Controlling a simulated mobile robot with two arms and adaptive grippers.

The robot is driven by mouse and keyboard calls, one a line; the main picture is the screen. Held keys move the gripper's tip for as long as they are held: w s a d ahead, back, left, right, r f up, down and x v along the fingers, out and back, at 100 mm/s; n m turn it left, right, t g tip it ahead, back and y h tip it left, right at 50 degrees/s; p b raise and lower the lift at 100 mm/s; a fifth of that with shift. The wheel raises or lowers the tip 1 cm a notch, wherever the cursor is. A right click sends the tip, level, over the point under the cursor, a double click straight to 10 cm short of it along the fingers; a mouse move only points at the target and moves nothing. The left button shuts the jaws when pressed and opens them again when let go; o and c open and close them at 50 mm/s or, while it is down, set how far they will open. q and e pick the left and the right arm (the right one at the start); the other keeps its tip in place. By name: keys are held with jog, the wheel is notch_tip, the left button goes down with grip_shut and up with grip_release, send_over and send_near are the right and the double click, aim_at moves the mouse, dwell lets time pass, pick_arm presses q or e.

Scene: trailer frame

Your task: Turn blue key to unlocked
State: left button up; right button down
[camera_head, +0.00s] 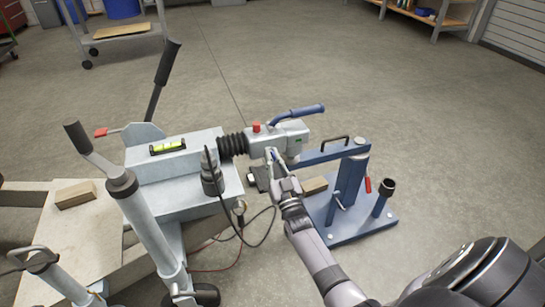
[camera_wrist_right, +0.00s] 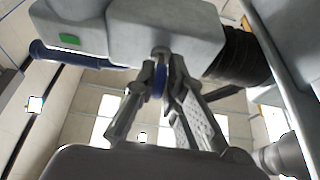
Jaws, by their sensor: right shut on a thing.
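The blue key (camera_wrist_right: 158,80) sits on a short metal stem under the grey coupling head (camera_wrist_right: 165,35) in the right wrist view. My right gripper (camera_wrist_right: 163,85) is shut on the key, with one finger on each side of it. In the head view the coupling head (camera_head: 280,139) is at the centre, with a blue handle (camera_head: 298,114) and a red button on top. My right gripper (camera_head: 274,160) reaches up to its near underside there, and the key is mostly hidden. I cannot tell the key's lock position. My left gripper is not in view.
A black bellows (camera_head: 232,146) joins the coupling to the grey trailer frame (camera_head: 180,165) with its spirit level. A blue stand (camera_head: 350,185) is close on the right, and a black cable (camera_head: 270,225) hangs beside the frame.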

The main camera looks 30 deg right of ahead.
jog(key=shift+d+r, duration=0.3)
jog(key=shift+r, duration=0.05)
jog(key=c, duration=1.8)
grip_release()
jog(key=shift+o, duration=0.4)
jog(key=shift+a+f, duration=0.15)
jog(key=shift+f, duration=0.1)
jog(key=v, duration=1.2)
jog(key=shift+w+a, duration=0.1)
jog(key=shift+w, duration=0.05)
